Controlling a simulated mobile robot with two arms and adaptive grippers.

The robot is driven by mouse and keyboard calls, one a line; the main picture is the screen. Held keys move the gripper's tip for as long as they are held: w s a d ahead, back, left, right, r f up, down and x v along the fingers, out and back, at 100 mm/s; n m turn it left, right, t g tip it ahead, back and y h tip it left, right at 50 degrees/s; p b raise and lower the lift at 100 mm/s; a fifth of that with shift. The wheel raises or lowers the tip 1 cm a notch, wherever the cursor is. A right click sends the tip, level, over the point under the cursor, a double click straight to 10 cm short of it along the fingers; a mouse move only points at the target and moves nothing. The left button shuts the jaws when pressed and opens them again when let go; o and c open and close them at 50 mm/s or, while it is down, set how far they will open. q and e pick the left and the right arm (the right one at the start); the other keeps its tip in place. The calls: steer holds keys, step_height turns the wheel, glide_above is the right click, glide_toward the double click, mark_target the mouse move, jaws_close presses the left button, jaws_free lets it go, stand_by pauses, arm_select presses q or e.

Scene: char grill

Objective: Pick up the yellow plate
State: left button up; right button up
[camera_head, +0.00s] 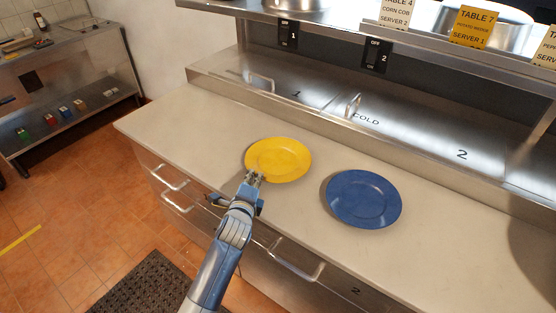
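The yellow plate (279,158) lies on the pale counter, left of a blue plate. My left gripper (253,178) is at the near left edge of the yellow plate, with its fingertips at or very close to the rim. From this view I cannot tell whether the fingers touch or close around the rim. The plate looks flat on the counter. My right gripper is not in view.
A blue plate (363,198) lies on the counter (190,125) to the right. Behind are steel lids with handles, under a shelf holding order cards (474,26). Drawer handles (296,264) stick out below the front edge. The counter's left end is clear.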

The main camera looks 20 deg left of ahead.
arm_select(q)
steer(key=shift+x, duration=1.25)
steer(key=shift+s, duration=0.1)
jaws_close()
steer(key=shift+r, duration=0.1)
steer(key=shift+r, duration=0.15)
